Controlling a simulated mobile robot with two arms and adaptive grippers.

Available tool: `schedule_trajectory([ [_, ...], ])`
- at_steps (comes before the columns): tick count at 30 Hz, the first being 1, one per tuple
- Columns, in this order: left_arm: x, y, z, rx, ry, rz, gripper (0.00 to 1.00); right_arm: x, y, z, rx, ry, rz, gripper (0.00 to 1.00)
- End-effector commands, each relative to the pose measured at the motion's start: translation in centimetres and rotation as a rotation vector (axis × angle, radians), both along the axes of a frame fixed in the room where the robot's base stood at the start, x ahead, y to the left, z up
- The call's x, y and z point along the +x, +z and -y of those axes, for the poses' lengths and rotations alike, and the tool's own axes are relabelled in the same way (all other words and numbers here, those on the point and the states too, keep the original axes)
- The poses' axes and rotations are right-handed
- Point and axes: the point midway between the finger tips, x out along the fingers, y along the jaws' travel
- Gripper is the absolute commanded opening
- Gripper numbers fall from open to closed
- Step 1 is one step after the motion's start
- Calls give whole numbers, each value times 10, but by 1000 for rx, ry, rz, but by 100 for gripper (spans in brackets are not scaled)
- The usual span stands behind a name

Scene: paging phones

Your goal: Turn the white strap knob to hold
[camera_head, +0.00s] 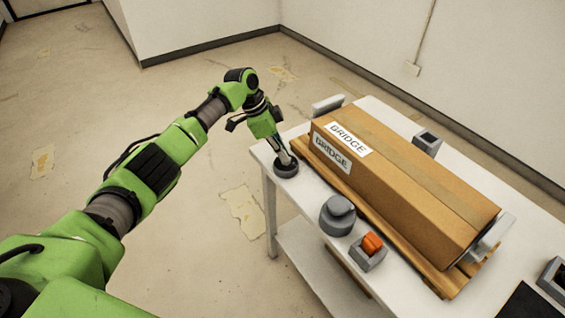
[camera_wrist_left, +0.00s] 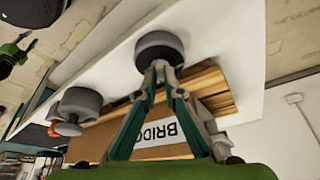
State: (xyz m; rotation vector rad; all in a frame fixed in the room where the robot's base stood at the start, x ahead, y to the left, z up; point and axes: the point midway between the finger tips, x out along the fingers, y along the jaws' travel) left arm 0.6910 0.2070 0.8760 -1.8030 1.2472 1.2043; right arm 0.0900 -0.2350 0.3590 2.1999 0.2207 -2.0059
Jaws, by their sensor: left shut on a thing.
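My left gripper (camera_head: 286,160) reaches down to a dark grey round knob base (camera_head: 286,169) at the near left corner of the white table. In the left wrist view, the gripper's fingertips (camera_wrist_left: 159,68) come together at this round base (camera_wrist_left: 160,46). The gripper is shut on the small knob there, and the fingers mostly hide it. I cannot make out its white colour or its pointing direction. No "hold" mark is legible. My right gripper is not in view.
A cardboard box marked BRIDGE (camera_head: 410,185) lies on a wooden pallet on the white table (camera_head: 300,210). A grey round dial (camera_head: 338,214) and an orange switch (camera_head: 372,243) stand along the near edge. Floor left of the table is clear.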

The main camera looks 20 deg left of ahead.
Motion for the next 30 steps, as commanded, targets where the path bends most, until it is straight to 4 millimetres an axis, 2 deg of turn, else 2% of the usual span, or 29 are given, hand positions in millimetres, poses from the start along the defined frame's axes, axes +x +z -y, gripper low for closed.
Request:
schedule_trajectory([
  [1,2,-6,0,-1,-32,2,0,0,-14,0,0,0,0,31],
  [10,3,-3,0,1,-194,1,0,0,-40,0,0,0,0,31],
  [17,3,-1,-1,2,-246,0,0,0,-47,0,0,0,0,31],
  [30,2,-1,-1,3,-256,-1,0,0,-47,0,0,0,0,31],
])
